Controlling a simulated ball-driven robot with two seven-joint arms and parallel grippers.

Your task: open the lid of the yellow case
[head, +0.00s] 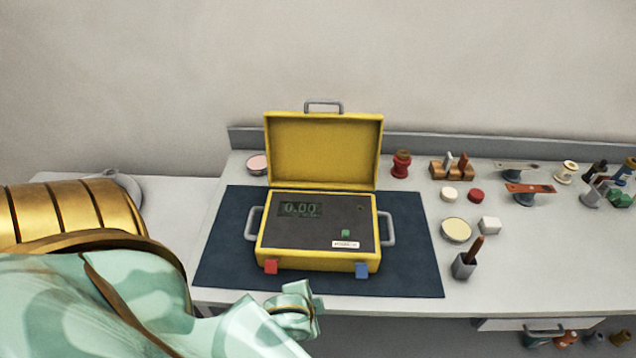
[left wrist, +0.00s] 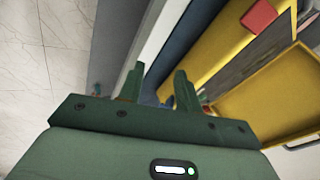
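The yellow case (head: 318,259) sits on a dark blue mat (head: 411,275), and its lid (head: 322,150) stands open, tilted back. Its grey panel has a display reading 0.00 and a green button. A red latch (head: 271,267) and a blue latch (head: 361,270) are on its front. In the left wrist view the case (left wrist: 202,50), red latch (left wrist: 259,16) and lid (left wrist: 262,108) also show. My left gripper (head: 305,308) is in front of the case, apart from it. Its fingers (left wrist: 158,88) are spread with nothing between them. My right gripper is not in view.
A brush in a grey holder (head: 464,265), a round tin (head: 456,230) and a white block (head: 489,225) stand right of the mat. A red bushing (head: 401,164) and a wooden rack (head: 452,171) are behind. The front right of the bench is clear.

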